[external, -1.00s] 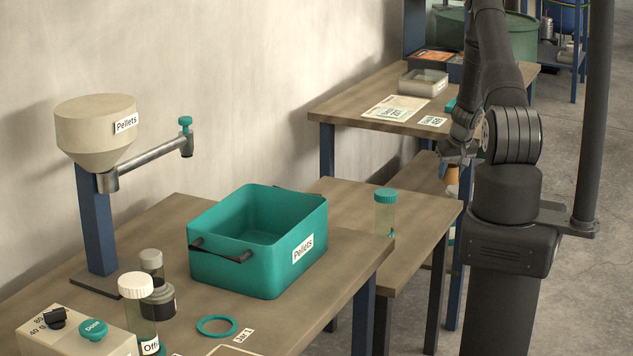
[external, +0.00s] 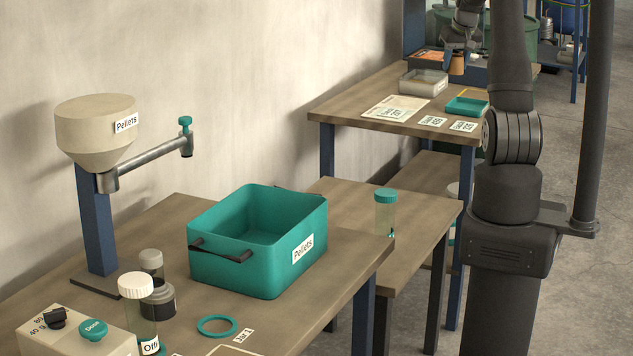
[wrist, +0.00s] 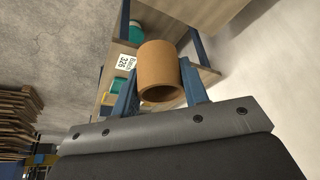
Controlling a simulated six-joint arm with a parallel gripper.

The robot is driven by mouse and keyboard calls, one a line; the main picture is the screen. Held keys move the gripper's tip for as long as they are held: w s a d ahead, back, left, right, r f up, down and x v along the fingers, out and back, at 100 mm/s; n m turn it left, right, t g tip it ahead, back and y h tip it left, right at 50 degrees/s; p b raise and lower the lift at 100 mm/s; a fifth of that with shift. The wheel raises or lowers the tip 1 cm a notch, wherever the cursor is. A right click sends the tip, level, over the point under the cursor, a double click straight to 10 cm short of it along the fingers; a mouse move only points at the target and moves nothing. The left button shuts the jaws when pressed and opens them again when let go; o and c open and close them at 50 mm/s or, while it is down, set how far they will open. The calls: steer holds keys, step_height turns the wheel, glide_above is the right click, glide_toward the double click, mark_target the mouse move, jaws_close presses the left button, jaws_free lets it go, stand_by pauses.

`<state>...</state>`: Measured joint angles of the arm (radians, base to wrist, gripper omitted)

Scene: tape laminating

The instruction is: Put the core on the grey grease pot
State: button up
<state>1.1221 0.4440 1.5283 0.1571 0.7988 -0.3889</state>
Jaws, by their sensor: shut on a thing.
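The core (external: 457,65) is a short brown cardboard tube. My gripper (external: 453,54) is shut on it and holds it above the back of the far table. In the wrist view, the core (wrist: 157,62) sits between the two blue fingers of my gripper (wrist: 160,85), its open end facing the camera. No pot is clearly labelled as grease. A dark grey squat pot (external: 159,302) stands on the near table, and a pale container (external: 453,189), partly hidden, is below the far table; I cannot tell which is the grease pot.
The far table (external: 340,108) carries a clear tray (external: 423,83), a teal tray (external: 466,106), a paper sheet and several label cards. A teal pellet bin (external: 235,275) and several jars crowd the near table. A dark post (external: 594,120) stands right of my arm.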

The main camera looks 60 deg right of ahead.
mark_target(455, 56)
step_height(455, 56, up, 4)
steer(key=shift+w+f, duration=0.15)
steer(key=shift+f, duration=0.05)
steer(key=w+a+n+t+y, duration=0.1)
steer(key=w+a+n+y, duration=0.45)
steer(key=w+a, duration=2.15)
steer(key=w+a+n+h, duration=0.1)
steer(key=w+a+n, duration=0.65)
steer(key=a, duration=0.65)
steer(key=w+a+n+y, duration=0.2)
steer(key=a+n, duration=0.3)
steer(key=a, duration=2.4)
steer(key=s+a+n+g, duration=0.1)
steer(key=s+a+n, duration=0.25)
steer(key=a, duration=0.75)
steer(key=s+a+n+g, duration=0.15)
steer(key=s+a, duration=0.35)
steer(key=a, duration=0.6)
steer(key=shift+y, duration=0.35)
steer(key=a+f, duration=0.3)
steer(key=f, duration=0.1)
steer(key=s+a+f, duration=0.1)
steer(key=a+f, duration=0.3)
steer(key=s+a+f, duration=0.1)
steer(key=a+f, duration=0.2)
steer(key=f, duration=0.1)
steer(key=shift+s+a+f, duration=0.2)
steer(key=shift+a, duration=0.15)
steer(key=shift+a+f, duration=0.1)
steer(key=shift+f, duration=1.95)
